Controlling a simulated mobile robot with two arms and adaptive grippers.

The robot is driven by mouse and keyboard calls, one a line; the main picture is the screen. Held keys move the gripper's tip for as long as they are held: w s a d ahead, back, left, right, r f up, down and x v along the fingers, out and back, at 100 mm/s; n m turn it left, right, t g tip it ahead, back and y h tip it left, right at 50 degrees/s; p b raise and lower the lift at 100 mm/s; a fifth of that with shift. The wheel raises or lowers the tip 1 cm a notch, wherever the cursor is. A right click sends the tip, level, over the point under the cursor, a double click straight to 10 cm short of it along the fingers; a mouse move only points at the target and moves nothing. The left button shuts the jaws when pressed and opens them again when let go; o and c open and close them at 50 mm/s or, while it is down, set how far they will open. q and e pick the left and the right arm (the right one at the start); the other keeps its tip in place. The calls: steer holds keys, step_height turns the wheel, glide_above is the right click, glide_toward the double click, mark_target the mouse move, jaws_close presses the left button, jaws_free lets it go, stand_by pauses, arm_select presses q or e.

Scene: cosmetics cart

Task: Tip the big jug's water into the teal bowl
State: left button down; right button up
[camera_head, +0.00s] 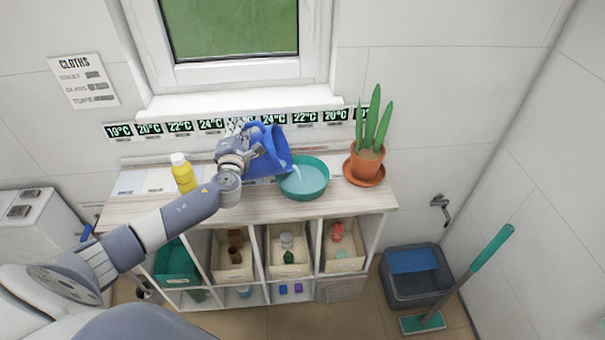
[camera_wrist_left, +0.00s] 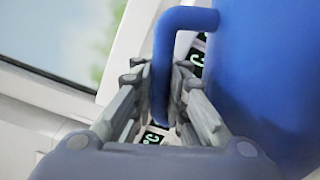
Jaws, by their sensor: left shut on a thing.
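A big blue jug (camera_head: 275,143) is held tilted above the shelf top, its mouth toward the teal bowl (camera_head: 316,192) on its right. Pale water shows in the bowl, and a light streak at the jug's lip looks like water running into it. My left gripper (camera_head: 243,146) is shut on the jug's handle. In the left wrist view the gripper (camera_wrist_left: 166,95) has its two fingers around the blue handle (camera_wrist_left: 160,60), with the jug's body (camera_wrist_left: 265,80) on the right. The inside of the jug is hidden. My right gripper is not in view.
A potted plant (camera_head: 367,164) on a saucer stands right of the bowl. A yellow bottle (camera_head: 184,176) stands left of my gripper. A wall with a window (camera_head: 232,30) is close behind. A grey bucket (camera_head: 413,284) and a teal-handled mop (camera_head: 474,270) are on the floor.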

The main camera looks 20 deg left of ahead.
arm_select(q)
steer(key=shift+w+d+r, duration=0.15)
steer(key=shift+d+r, duration=0.05)
steer(key=shift+d, duration=0.1)
steer(key=shift+m, duration=0.3)
steer(key=shift+w+d+r+p, duration=0.1)
steer(key=shift+d+r+p, duration=0.05)
steer(key=shift+p, duration=0.2)
steer(key=shift+d, duration=0.1)
